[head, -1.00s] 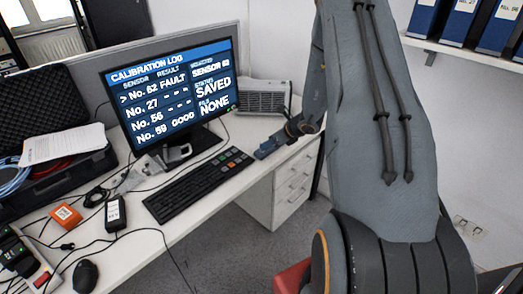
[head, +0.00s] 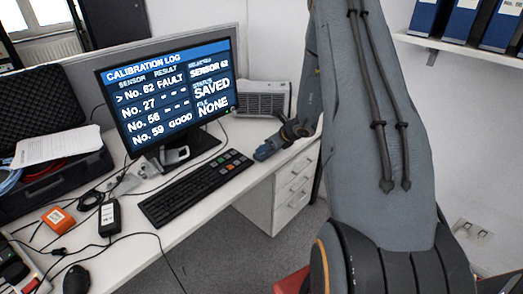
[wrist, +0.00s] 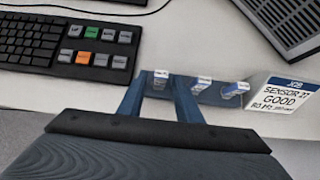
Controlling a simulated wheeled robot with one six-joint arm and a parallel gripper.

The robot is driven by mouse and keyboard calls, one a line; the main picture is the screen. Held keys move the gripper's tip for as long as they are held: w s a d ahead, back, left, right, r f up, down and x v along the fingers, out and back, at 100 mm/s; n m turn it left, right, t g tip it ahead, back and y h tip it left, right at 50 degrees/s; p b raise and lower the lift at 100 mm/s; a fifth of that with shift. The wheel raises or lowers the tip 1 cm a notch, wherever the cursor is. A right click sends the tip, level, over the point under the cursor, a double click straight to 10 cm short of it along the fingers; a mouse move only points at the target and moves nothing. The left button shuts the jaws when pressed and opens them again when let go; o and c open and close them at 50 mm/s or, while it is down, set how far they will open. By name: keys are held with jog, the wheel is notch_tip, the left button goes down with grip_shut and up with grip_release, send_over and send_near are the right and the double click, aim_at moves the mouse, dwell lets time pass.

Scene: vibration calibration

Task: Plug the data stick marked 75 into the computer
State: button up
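My gripper (wrist: 158,92) is low over the right part of the desk; its two blue fingers are apart. A small data stick (wrist: 161,78) with a pale label shows between the fingertips, and I cannot tell if they touch it. Two more sticks, a middle one (wrist: 201,86) and a right one (wrist: 235,89), stand in a row to its right. Their marks are too small to read, so I cannot tell which is 75. In the head view my gripper (head: 265,150) hides the sticks. The monitor (head: 170,96) shows the calibration log: sensor 62, status SAVED, file NONE.
A job card (wrist: 284,94) reads sensor 27, good. A grey vented box (head: 263,98) stands behind, right of the monitor. The keyboard (head: 195,186) lies left of my gripper. An orange box (head: 58,220), a black device (head: 109,216), a mouse (head: 76,279) and cables crowd the left.

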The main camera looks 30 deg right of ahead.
grip_shut()
jog(key=shift+r, duration=0.75)
dwell(0.9)
jog(key=shift+r, duration=0.15)
jog(key=shift+r+p, duration=0.85)
jog(key=shift+r, duration=0.8)
